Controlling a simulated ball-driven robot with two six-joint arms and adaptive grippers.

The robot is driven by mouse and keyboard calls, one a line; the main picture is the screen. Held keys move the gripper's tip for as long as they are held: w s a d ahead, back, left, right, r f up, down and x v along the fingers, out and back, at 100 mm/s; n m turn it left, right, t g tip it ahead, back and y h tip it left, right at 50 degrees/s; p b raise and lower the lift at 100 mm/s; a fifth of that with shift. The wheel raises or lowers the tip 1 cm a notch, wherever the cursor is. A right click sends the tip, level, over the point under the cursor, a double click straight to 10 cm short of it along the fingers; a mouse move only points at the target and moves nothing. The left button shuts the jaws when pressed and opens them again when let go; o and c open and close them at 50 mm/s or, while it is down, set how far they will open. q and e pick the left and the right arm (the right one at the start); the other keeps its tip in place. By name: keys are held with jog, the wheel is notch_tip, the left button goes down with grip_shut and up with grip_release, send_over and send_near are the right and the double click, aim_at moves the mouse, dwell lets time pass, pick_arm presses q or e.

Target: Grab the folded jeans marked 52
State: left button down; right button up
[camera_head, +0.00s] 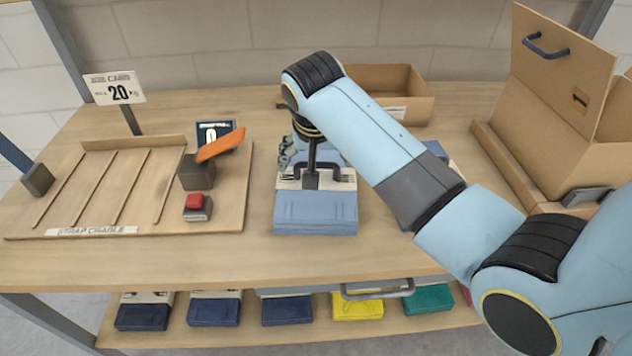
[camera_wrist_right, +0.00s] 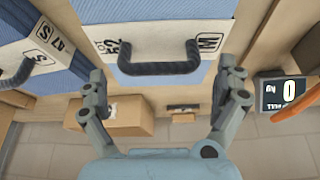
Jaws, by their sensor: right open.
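The folded light-blue jeans (camera_head: 316,208) lie on the table in the head view, with a pale band and a black handle (camera_head: 311,172) on top. In the right wrist view the band (camera_wrist_right: 165,42) reads 52 and M, and its black handle (camera_wrist_right: 160,66) stands out from the jeans. My right gripper (camera_wrist_right: 164,78) is open, one finger on either side of the handle and apart from it. In the head view the right gripper (camera_head: 290,152) sits at the jeans' far end, partly hidden by my arm. My left gripper is not in view.
More folded jeans marked S (camera_wrist_right: 40,55) lie beside these, mostly hidden by my arm in the head view. A cardboard box (camera_head: 412,108) stands behind. The strap cradle (camera_head: 105,190) and a display (camera_head: 216,131) are left; an open carton (camera_head: 540,110) stands right.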

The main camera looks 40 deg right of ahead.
jog(key=shift+x, duration=1.05)
jog(key=shift+d+f, duration=0.1)
jog(key=shift+f, duration=0.05)
jog(key=c, duration=1.4)
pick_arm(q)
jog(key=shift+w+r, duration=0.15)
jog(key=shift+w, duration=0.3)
pick_arm(e)
jog(key=shift+c, duration=0.5)
jog(key=shift+r, duration=0.2)
